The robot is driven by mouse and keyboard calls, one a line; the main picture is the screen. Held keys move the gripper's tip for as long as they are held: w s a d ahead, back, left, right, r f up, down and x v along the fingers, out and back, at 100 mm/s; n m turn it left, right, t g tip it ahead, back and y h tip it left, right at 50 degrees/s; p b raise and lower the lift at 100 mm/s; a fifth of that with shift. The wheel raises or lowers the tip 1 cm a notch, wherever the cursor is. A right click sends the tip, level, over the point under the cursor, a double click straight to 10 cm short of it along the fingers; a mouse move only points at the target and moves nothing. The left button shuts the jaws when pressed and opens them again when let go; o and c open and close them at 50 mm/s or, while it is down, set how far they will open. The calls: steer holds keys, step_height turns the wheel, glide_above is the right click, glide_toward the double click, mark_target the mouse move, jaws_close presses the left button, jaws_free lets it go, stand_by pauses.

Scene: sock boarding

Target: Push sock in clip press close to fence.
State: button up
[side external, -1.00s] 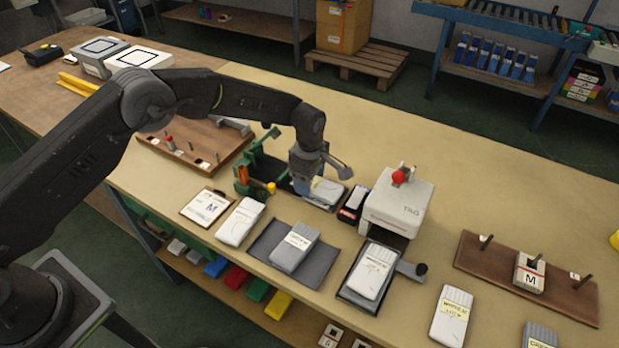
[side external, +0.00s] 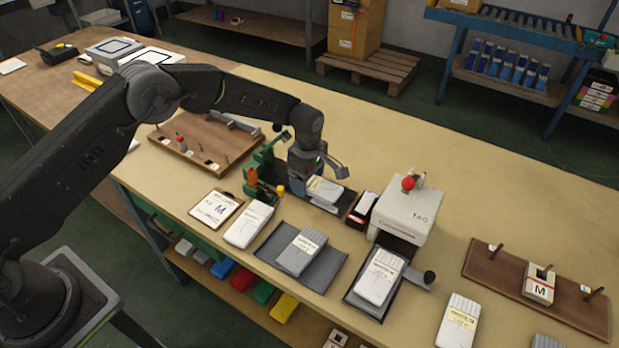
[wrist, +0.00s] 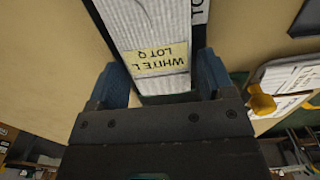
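A pale sock pack (side external: 328,189) lies on a grey bed beside the green clip press (side external: 264,168) with its orange handle. In the wrist view the sock (wrist: 155,30) shows a yellow label reading WHITE L LOT Q. My gripper (side external: 304,178) is down at the sock's near end. A dark strip shows at the sock's right edge. I cannot make out the fence or its contact with the sock.
A white tagging machine (side external: 408,208) with a red knob stands right of the sock, with a small dark box (side external: 361,207) between. More packs (side external: 249,224) and a clipboard (side external: 215,208) line the front. A wooden peg board (side external: 190,145) is behind left.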

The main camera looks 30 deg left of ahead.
steer(key=shift+o, duration=1.3)
steer(key=shift+d+r, duration=0.1)
step_height(320, 180, up, 14)
steer(key=shift+f, duration=0.2)
steer(key=s+a+r+m+t, duration=0.1)
steer(key=s+a+r+m, duration=0.3)
steer(key=s+r, duration=0.35)
steer(key=s+a+r+m+t, duration=0.2)
steer(key=s+a+r+m, duration=0.15)
steer(key=s+r, duration=0.45)
steer(key=s+a+m+t, duration=0.2)
steer(key=s+a+m, duration=0.2)
steer(key=s+m, duration=0.6)
steer(key=s, duration=0.9)
steer(key=shift+f+t, duration=0.25)
steer(key=shift+t, duration=0.05)
